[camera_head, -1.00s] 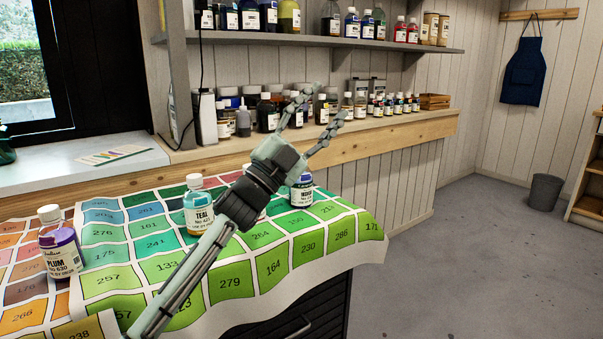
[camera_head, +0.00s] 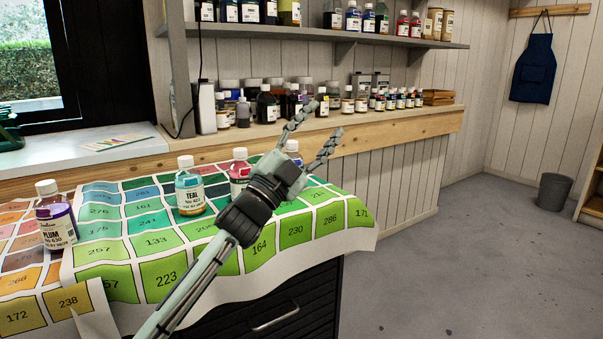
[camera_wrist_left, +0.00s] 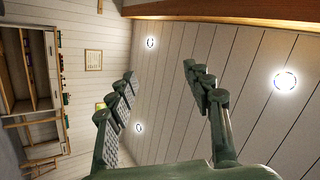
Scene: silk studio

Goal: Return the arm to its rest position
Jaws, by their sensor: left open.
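My left gripper (camera_head: 318,138) is open and empty in the head view, raised above the right part of the cloth-covered table, its fingers pointing up and right. In the left wrist view, its two fingers (camera_wrist_left: 158,95) stand apart with nothing between them, against the wall and ceiling. My left arm comes in from the bottom and passes in front of the cloth. The right gripper is in neither view.
A plum bottle (camera_head: 56,217), a teal bottle (camera_head: 190,188) and a red-labelled bottle (camera_head: 239,169) stand on the numbered colour cloth (camera_head: 160,276). Another bottle (camera_head: 293,154) is partly hidden behind my gripper. A wall shelf (camera_head: 380,122) with several bottles runs behind.

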